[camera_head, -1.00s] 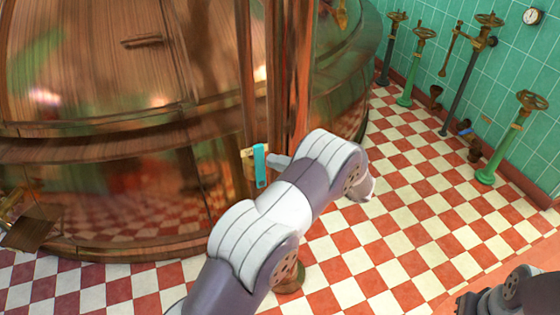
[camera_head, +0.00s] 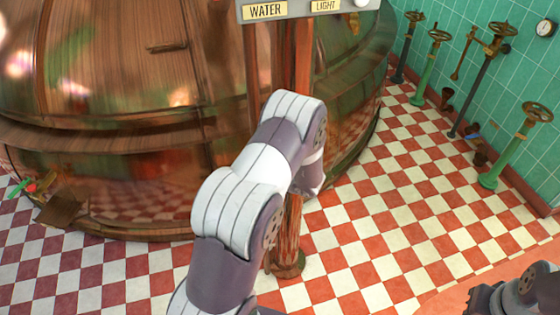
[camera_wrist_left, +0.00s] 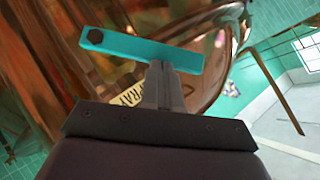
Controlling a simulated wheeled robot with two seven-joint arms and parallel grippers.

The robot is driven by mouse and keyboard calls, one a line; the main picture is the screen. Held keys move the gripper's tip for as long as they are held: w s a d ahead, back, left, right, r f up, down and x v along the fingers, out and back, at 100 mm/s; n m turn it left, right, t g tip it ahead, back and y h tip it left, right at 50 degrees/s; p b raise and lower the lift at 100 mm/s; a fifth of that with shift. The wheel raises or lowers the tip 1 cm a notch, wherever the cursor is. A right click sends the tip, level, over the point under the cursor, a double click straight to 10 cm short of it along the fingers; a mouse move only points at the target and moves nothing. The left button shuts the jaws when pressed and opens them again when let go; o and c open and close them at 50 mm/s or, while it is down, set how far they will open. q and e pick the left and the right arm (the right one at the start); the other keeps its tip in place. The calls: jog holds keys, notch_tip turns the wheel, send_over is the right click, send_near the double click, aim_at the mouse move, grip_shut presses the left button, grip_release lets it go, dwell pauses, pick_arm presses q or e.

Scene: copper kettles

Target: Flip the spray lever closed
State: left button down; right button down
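The spray lever (camera_wrist_left: 145,49) is a teal bar with a dark bolt at its left end, lying nearly level and tilted slightly down to the right in the left wrist view. A yellow label reading "PRAY" (camera_wrist_left: 130,92) is partly covered below it. My left gripper (camera_wrist_left: 162,68) has its grey fingers together, right at the lever's lower edge; contact is unclear. In the head view my left arm hides the lever and gripper. A dark part of my right arm shows at the lower right, but its fingers are unclear.
A control panel (camera_head: 290,12) with WATER and LIGHT labels tops a copper post (camera_head: 286,235). A large copper kettle (camera_head: 110,120) stands at left and behind. Pipes with valve wheels (camera_head: 534,113) line the green wall at right. The checkered floor (camera_head: 400,200) between is open.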

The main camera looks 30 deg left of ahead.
pick_arm(q)
jog(key=s+a+f+n+t+h+b, duration=0.2)
jog(key=s+a+f+t+h, duration=0.1)
jog(key=f, duration=0.1)
jog(key=shift+s+a+n, duration=0.2)
jog(key=shift+s+n, duration=0.05)
jog(key=shift+n, duration=0.05)
dwell(0.4)
jog(key=shift+f, duration=0.1)
dwell(0.4)
jog(key=s+d+r+p, duration=0.2)
jog(key=r, duration=0.3)
jog(key=s+d+r+p, duration=0.2)
jog(key=d+r, duration=0.1)
jog(key=r, duration=0.3)
jog(key=shift+s+d, duration=0.3)
jog(key=shift+s, duration=0.1)
jog(key=shift+a, duration=0.1)
